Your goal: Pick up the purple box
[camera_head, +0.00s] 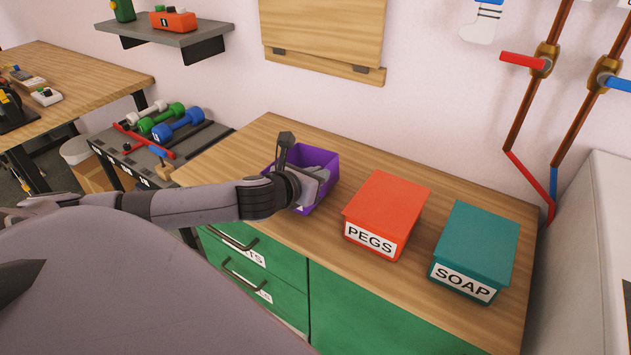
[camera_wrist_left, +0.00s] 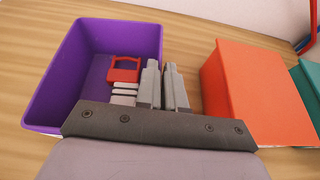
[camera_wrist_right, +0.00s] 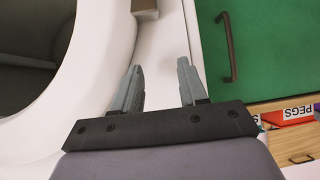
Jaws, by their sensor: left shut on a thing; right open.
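The purple box (camera_head: 318,158) is open-topped and stands on the wooden counter, left of the red box. My left gripper (camera_head: 318,175) reaches over its near right side. In the left wrist view the purple box (camera_wrist_left: 85,60) lies left of the fingers. My left gripper (camera_wrist_left: 165,85) has its fingers close together at the box's right wall, shut on that wall. A small red item (camera_wrist_left: 124,70) with pale bars below it shows inside the box. My right gripper (camera_wrist_right: 160,85) is open and empty, between a round white opening and a green cabinet front.
A red PEGS box (camera_head: 385,210) and a teal SOAP box (camera_head: 475,245) stand to the right on the counter (camera_head: 270,130). Dumbbells (camera_head: 165,120) sit on a rack at left. A shelf (camera_head: 180,35) and pipes (camera_head: 540,70) are on the wall.

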